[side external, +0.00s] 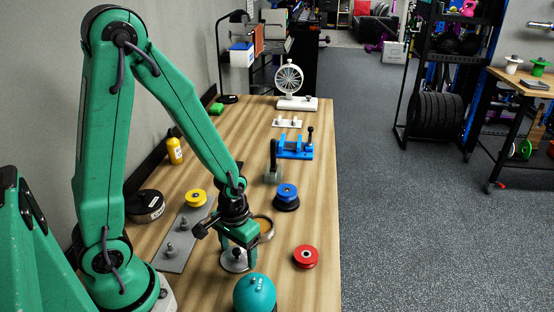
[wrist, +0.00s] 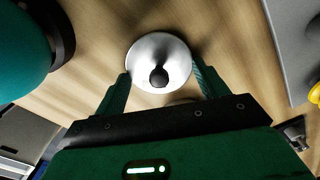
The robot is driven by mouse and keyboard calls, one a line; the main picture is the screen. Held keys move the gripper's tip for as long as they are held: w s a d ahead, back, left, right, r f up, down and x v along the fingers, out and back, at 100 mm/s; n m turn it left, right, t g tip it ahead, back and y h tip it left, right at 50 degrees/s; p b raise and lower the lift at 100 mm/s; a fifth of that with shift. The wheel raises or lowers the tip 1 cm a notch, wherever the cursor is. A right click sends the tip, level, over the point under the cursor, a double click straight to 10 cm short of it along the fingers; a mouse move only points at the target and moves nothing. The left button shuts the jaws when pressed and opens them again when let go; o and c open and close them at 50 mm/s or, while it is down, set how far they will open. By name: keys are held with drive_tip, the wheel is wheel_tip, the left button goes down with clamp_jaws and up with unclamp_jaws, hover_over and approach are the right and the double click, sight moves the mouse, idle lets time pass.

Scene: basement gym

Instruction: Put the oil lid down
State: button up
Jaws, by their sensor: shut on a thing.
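The oil lid is a silvery round disc with a black knob; it shows in the wrist view (wrist: 146,46) between my fingers and in the side external view (side external: 230,266) under my gripper. My gripper (side external: 240,250) is shut on the lid, with one finger at each side of it in the wrist view (wrist: 159,76). The lid looks level, at or close above the wooden table (side external: 318,203); I cannot tell if it touches. A round dark-rimmed dish with amber contents (side external: 266,236) stands just behind my gripper, partly hidden by it.
A teal round object (side external: 255,293) stands close in front of the lid. A red spool (side external: 306,256) lies to the right and a blue spool (side external: 286,194) behind. A grey plate with pegs (side external: 174,262) lies to the left. Bare wood shows between the lid and red spool.

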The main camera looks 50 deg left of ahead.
drive_tip(key=shift+f, duration=0.15)
drive_tip(key=o, duration=1)
drive_tip(key=shift+c, duration=0.2)
wheel_tip(320, 180, up, 12)
idle(0.4)
drive_tip(key=shift+r, duration=0.25)
idle(0.3)
wheel_tip(320, 180, up, 11)
drive_tip(key=m+t, duration=0.3)
drive_tip(key=t, duration=0.2)
hover_over(238, 249)
drive_tip(key=s, duration=0.3)
drive_tip(key=shift+s+r+t, duration=0.25)
drive_tip(key=shift+r+t, duration=0.05)
drive_tip(key=shift+r, duration=0.2)
